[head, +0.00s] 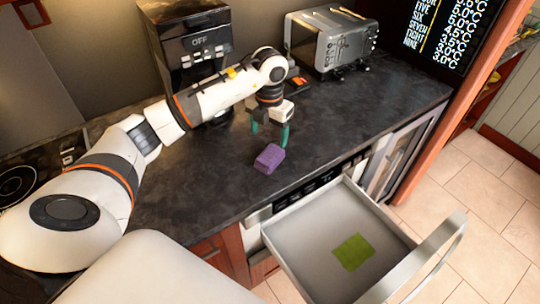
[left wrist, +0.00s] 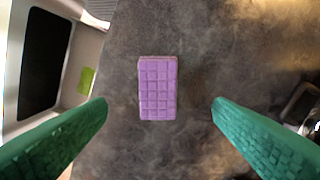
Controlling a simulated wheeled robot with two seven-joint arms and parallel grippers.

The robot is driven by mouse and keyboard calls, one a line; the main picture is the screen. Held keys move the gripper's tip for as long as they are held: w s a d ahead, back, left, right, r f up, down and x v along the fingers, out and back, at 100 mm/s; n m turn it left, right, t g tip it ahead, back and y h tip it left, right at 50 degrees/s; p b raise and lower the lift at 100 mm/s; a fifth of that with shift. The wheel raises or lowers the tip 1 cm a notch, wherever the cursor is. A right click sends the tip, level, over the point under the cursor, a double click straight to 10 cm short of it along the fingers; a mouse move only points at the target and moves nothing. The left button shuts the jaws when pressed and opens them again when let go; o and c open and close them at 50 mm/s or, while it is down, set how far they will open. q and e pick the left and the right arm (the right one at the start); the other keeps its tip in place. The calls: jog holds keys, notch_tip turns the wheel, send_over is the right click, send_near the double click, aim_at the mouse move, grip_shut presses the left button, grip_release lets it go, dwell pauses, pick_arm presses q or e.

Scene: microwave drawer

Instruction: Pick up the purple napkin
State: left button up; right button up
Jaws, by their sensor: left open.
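The purple napkin (head: 269,158) is a small folded block lying on the dark countertop near its front edge. In the left wrist view the napkin (left wrist: 157,88) lies just ahead of the fingers, between their lines and a little left of centre. My left gripper (head: 270,134) has green fingers and is above the counter, just behind the napkin in the head view. In the left wrist view the left gripper (left wrist: 160,108) is open, with nothing between its fingers. My right gripper is not in view.
An open drawer (head: 300,227) stands out below the counter's front edge, with a green cloth (head: 353,252) inside. A black coffee machine (head: 190,45) and a silver toaster (head: 330,40) stand at the back. The counter (head: 385,95) right of the napkin is clear.

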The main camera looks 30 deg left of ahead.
aim_at(270, 154)
pick_arm(q)
notch_tip(270, 154, down, 3)
jog(key=shift+r+p, duration=0.1)
jog(key=shift+p, duration=0.3)
notch_tip(270, 154, down, 4)
jog(key=shift+d+f+p, duration=0.1)
jog(key=shift+f+p, duration=0.05)
jog(key=shift+p, duration=1.05)
jog(key=shift+f, duration=0.6)
jog(key=c, duration=1.1)
jog(key=shift+r, duration=0.1)
jog(key=shift+w+r, duration=0.1)
jog(key=shift+r, duration=0.25)
notch_tip(270, 154, up, 9)
jog(key=b, duration=0.3)
jog(key=shift+r, duration=0.1)
